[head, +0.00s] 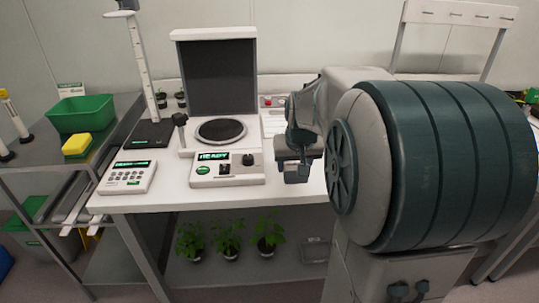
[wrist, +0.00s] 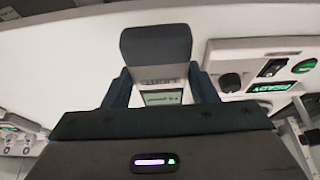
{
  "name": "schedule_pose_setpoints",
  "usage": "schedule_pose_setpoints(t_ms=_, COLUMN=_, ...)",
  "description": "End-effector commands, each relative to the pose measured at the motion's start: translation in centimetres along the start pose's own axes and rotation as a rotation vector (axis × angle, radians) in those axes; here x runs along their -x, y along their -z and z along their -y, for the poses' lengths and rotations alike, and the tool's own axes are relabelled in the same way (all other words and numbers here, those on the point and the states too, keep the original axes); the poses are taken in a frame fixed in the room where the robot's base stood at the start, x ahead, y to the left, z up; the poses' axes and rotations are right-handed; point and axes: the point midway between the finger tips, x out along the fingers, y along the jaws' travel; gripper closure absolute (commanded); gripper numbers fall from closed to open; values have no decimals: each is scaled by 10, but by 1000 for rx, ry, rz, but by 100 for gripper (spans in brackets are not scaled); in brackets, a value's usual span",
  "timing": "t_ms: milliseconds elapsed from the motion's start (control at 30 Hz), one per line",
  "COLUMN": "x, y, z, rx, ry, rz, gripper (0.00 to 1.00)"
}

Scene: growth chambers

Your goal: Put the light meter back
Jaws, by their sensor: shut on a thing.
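The light meter shows in the wrist view as a pale face with a LIGHT label and a small green-and-white display (wrist: 160,98), with a dark grey block at its far end. My gripper (wrist: 162,82) is shut on it, one dark finger on each side. In the head view my gripper (head: 296,172) is over the right part of the white bench (head: 225,192), right of the imaging stand. My arm hides part of the bench there. I cannot tell whether the meter touches the bench.
The imaging stand (head: 213,170) with a round dark plate and READY display is left of my gripper. A white keypad device (head: 128,177) and a height scale (head: 139,75) stand farther left. Potted plants (head: 228,238) sit below. A green bin (head: 80,112) is on the side cart.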

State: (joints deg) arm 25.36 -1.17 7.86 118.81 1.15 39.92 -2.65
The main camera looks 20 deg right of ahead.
Motion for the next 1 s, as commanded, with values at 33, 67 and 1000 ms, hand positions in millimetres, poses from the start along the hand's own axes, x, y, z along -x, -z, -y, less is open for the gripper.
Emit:
schedule_pose_setpoints(t_ms=33, x=-9, y=6, z=-2, rx=-1, ry=0, rz=2, gripper=80)
schedule_pose_setpoints(t_ms=67, x=-13, y=9, z=-3, rx=-1, ry=1, rz=1, gripper=80)
schedule_pose_setpoints(t_ms=1000, x=-73, y=8, z=-8, rx=0, ry=0, rz=-2, gripper=80)
